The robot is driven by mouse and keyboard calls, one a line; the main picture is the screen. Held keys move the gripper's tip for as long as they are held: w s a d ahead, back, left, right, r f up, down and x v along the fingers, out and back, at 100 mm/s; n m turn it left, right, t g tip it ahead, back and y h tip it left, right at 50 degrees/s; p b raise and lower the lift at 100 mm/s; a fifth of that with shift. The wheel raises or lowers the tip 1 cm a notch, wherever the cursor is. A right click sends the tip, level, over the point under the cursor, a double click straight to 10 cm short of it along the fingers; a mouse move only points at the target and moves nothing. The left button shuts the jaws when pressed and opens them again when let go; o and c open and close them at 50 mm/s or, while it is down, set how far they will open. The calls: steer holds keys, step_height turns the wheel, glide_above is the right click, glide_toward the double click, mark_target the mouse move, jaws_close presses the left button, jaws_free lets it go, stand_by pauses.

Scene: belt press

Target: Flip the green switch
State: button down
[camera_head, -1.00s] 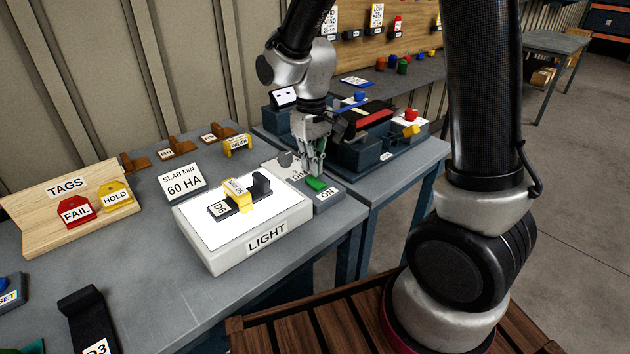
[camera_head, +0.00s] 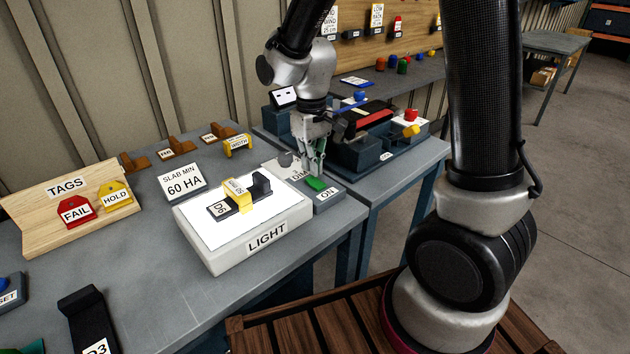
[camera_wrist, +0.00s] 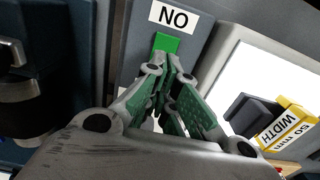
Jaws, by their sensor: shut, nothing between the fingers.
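The green switch (camera_head: 316,184) sits on a grey switch box (camera_head: 328,200) with an "ON" label, at the right side of the light box. In the wrist view the green switch (camera_wrist: 167,42) shows just beyond the fingertips, below the upside-down "ON" label (camera_wrist: 174,17). My gripper (camera_head: 317,172) points down, shut and empty, with its fingertips at the switch. In the wrist view my gripper (camera_wrist: 164,62) overlaps the switch's near edge. I cannot tell whether the tips touch it. The fingers hide part of the switch.
The lit light box (camera_head: 262,237) holds a dark block and a yellow "WIDTH" gauge (camera_head: 239,197). A dark press machine (camera_head: 362,155) with a red bar stands close behind and right of my gripper. A "SLAB MIN 60 HA" card (camera_head: 183,182) and tag board (camera_head: 60,205) stand left.

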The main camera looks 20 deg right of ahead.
mark_target(312, 178)
steer(key=shift+f, duration=1.1)
stand_by(0.4)
steer(key=shift+r, duration=3.5)
steer(key=s+d+r+m+t, duration=0.2)
steer(key=s+d+r, duration=0.4)
steer(key=s, duration=0.3)
steer(key=s+d+r+m+t, duration=0.2)
steer(key=s+d+r, duration=0.4)
steer(key=s+d, duration=0.2)
steer(key=shift+s+d+m, duration=0.3)
steer(key=shift+s+d, duration=0.1)
steer(key=shift+s, duration=0.6)
steer(key=shift+r, duration=0.1)
